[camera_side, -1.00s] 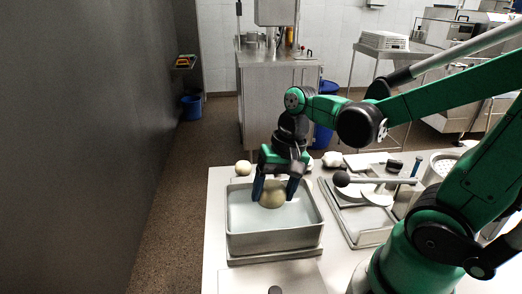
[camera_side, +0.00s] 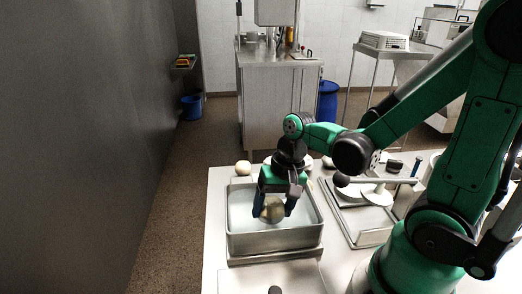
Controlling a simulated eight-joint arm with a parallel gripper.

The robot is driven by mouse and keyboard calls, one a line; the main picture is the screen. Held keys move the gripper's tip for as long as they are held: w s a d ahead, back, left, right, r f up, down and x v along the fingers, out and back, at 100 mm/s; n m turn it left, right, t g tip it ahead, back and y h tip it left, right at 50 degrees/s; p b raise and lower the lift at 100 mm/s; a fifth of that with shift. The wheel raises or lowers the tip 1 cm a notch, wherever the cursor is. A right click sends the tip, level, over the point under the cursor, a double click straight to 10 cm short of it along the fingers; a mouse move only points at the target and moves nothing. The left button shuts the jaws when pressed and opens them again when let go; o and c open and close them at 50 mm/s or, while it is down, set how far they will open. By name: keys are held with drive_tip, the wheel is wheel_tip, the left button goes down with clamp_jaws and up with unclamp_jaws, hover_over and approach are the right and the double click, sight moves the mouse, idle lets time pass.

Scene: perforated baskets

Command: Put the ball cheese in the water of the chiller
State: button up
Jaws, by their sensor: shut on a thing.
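The ball cheese (camera_side: 272,210) is a yellowish round ball held between the two dark fingers of my gripper (camera_side: 273,207). My gripper points down over the chiller (camera_side: 276,240), a grey metal basin with pale water (camera_side: 240,208) in it. The ball is inside the outline of the basin, around the middle and near the water. I cannot tell for sure whether its underside touches the water. The fingers hide the ball's sides.
A second pale round ball (camera_side: 243,168) sits on the white table behind the basin's left corner. A metal tray frame (camera_side: 368,237) with a dark-knobbed press arm (camera_side: 342,180) stands to the right.

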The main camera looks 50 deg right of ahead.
drive_tip(key=shift+f, duration=0.6)
idle(0.4)
drive_tip(key=o, duration=1.3)
drive_tip(key=shift+w+a+v, duration=0.2)
drive_tip(key=shift+a+v, duration=0.05)
drive_tip(key=shift+v, duration=1.05)
drive_tip(key=shift+w+a+v, duration=0.15)
drive_tip(key=shift+a+v, duration=0.05)
drive_tip(key=shift+v, duration=1.1)
drive_tip(key=shift+w+a+v, duration=0.2)
drive_tip(key=shift+a+v, duration=0.05)
drive_tip(key=shift+v, duration=1.05)
drive_tip(key=shift+r, duration=0.2)
